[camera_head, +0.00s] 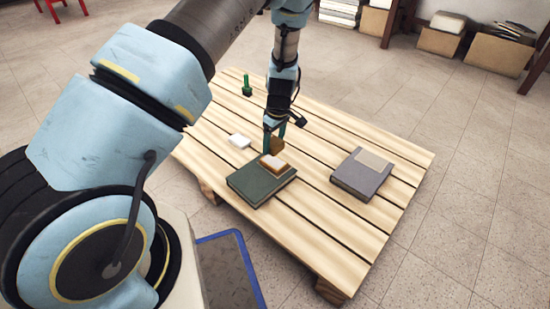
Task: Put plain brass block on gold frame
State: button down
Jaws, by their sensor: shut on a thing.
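My gripper (274,137) points down over the table, its fingers shut on a small brown-gold block (278,146), which I take for the plain brass block. The block is held just behind a small piece with a white top and an orange-gold rim (272,164). That piece lies on the back right part of a dark green book (256,188). The gold rim may be the gold frame, but it is too small to be sure. I cannot tell whether the held block touches anything below it.
A slatted wooden pallet table (330,238) carries everything. A grey-purple book (357,181) with a beige patch (374,163) lies at the right. A white block (240,141) lies left of my gripper. A green upright thing (246,86) stands at the back. The front slats are clear.

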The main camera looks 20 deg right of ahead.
aim_at(274, 161)
jog(key=shift+w+f+b, duration=0.15)
jog(key=shift+f+b, duration=0.65)
jog(key=shift+f, duration=1.65)
jog(key=shift+f, duration=0.1)
grip_release()
jog(key=shift+f, duration=0.1)
